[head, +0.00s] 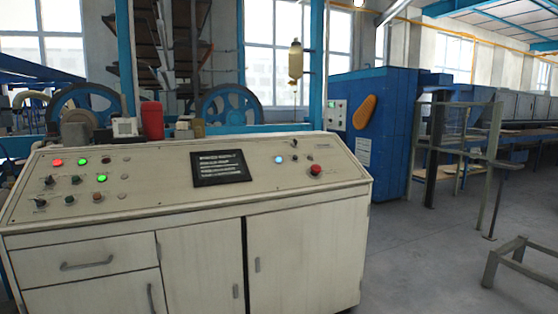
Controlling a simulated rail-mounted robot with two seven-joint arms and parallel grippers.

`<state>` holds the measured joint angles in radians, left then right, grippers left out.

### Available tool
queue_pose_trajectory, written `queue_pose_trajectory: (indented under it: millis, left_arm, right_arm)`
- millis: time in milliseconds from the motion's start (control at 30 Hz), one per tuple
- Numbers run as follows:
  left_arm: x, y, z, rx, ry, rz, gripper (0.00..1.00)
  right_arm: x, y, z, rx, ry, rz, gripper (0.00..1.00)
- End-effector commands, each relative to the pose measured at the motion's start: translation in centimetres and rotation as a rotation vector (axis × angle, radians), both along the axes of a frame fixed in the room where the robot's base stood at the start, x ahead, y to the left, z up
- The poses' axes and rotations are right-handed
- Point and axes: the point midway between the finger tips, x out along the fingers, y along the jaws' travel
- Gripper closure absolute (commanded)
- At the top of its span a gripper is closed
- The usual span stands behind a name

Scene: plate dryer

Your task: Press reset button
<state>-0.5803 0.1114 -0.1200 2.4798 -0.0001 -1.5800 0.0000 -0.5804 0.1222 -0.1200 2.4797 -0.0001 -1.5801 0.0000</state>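A cream control console (145,224) stands in front of me with a sloped panel of buttons and knobs. The labels are too small to read, so I cannot tell which button is the reset button. Neither of my grippers is in view.
A black display (219,168) sits mid-panel. A red container (152,121) stands behind the console's top edge. A blue machine (380,125) and metal frames (520,265) stand to the right. The grey floor (425,255) right of the console is partly clear.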

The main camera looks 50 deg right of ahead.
Motion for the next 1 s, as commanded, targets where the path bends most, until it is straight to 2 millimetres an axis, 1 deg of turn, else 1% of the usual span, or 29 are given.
queue_pose_trajectory:
  millis: [33, 67, 333, 1000]
  left_arm:
    - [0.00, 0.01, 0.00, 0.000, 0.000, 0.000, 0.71]
    - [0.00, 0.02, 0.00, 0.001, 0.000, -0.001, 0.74]
    - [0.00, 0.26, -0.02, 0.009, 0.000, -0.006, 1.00]
    - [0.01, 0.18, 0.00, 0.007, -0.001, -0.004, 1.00]
  right_arm:
    - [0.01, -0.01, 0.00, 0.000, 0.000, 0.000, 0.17]
    - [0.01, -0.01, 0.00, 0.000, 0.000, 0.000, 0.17]
    - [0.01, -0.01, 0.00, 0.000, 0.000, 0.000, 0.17]
    - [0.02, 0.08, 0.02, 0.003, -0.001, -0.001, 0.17]
